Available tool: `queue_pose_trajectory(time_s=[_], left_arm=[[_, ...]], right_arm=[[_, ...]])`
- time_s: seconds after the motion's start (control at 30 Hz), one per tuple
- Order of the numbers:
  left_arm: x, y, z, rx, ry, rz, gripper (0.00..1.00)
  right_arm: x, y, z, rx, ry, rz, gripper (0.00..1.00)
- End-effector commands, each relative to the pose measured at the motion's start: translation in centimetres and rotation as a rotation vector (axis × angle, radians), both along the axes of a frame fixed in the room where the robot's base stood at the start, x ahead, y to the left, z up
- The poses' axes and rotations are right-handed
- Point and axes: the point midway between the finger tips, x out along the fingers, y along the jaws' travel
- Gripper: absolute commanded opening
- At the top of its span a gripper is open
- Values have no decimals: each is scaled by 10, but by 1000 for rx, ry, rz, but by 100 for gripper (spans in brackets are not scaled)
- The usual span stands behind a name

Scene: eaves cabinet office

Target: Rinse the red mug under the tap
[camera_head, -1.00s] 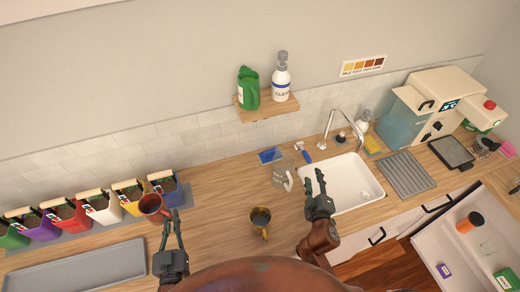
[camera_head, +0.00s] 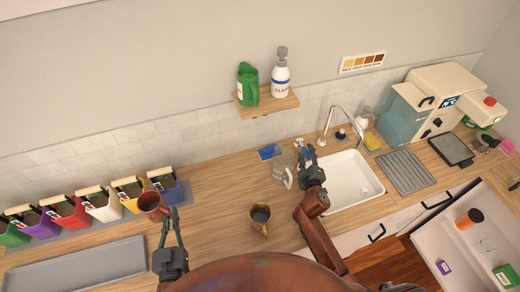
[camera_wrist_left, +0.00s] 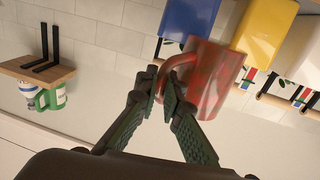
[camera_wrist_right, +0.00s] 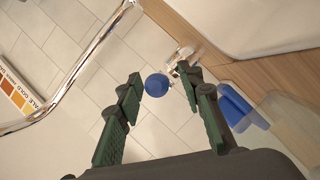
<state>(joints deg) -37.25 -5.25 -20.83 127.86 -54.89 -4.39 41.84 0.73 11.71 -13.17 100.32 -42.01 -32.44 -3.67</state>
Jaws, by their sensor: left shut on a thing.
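The red mug (camera_head: 150,203) is held above the counter at the left; the left wrist view shows it large and tilted (camera_wrist_left: 215,82). My left gripper (camera_head: 172,212) is shut on its handle. The tap's chrome spout (camera_head: 328,121) arches at the back of the white sink (camera_head: 345,172). A lever with a round blue end (camera_wrist_right: 157,85) stands left of the spout. My right gripper (camera_head: 307,156) is open there, with the blue end showing between its fingers in the right wrist view; contact cannot be told. In the head view the gripper mostly hides the lever.
A row of coloured bins (camera_head: 100,206) lines the back left. A shelf (camera_head: 267,107) with bottles hangs above. A ribbed drainer (camera_head: 405,172) lies right of the sink.

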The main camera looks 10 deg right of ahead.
Motion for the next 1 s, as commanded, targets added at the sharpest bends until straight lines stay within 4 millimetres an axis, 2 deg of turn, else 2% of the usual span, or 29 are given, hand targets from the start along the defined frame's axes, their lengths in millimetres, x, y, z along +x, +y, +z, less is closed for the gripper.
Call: queue_pose_trajectory(time_s=[0.23,0.7,1.0], left_arm=[[0,-1,1,1,-2,-1,0],[0,-1,1,1,-3,-2,0],[0,-1,1,1,-2,-1,0]], right_arm=[[0,-1,0,0,1,-1,33],[0,0,0,0,1,-1,1],[0,0,-1,0,1,0,0]])
